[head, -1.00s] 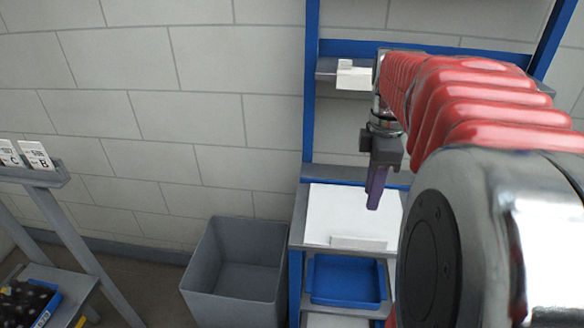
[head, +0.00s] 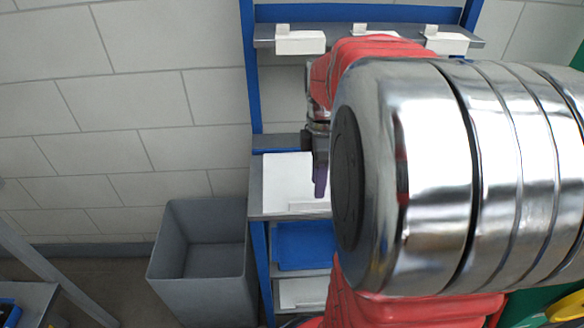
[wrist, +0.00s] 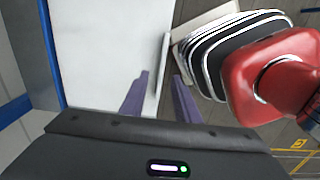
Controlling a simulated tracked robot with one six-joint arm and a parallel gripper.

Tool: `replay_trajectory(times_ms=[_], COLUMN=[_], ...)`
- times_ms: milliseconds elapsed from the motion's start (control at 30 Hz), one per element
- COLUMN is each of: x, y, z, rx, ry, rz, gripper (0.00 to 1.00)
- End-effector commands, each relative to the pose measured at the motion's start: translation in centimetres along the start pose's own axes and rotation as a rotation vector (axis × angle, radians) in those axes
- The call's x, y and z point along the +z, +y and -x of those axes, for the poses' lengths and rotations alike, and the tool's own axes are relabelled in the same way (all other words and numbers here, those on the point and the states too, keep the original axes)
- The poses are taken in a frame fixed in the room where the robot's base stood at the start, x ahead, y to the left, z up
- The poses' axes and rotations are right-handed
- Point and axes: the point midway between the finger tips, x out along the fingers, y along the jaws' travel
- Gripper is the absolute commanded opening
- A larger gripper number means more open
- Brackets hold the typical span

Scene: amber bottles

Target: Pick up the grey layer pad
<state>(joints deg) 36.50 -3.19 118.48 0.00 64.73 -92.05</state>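A pale, nearly white flat sheet (head: 284,180) lies on the shelf unit's worktop, and it also shows in the wrist view (wrist: 105,50). I cannot tell for sure whether it is the grey layer pad; no other sheet shows plainly. A thin pale strip (wrist: 163,78) stands along its front edge. My gripper (head: 320,190), with purple fingers, points down over the sheet's front right part. In the wrist view my gripper (wrist: 160,76) is open, one finger on each side of the strip in the picture. Contact cannot be told. My arm hides the sheet's right side.
A grey open bin (head: 200,262) stands on the floor left of the shelf unit. A blue tray (head: 303,246) sits below the worktop. An upper shelf (head: 350,42) with white label cards crosses above. Blue uprights (head: 250,75) frame the unit.

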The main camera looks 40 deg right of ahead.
Motion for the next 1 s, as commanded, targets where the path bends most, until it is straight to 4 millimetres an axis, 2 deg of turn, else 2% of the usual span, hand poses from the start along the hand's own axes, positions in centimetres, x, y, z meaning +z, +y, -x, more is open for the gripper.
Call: replay_trajectory(times_ms=[367, 733, 1000], x=[-0.1, -0.2, -0.3], y=[0.0, -0.4, -0.3], z=[-0.3, -4.6, -5.3], rx=[0.0, -0.002, 0.0], ry=[0.0, 0.0, 0.0], rz=[0.001, 0.002, 0.002], gripper=[0.29, 0.29, 0.29])
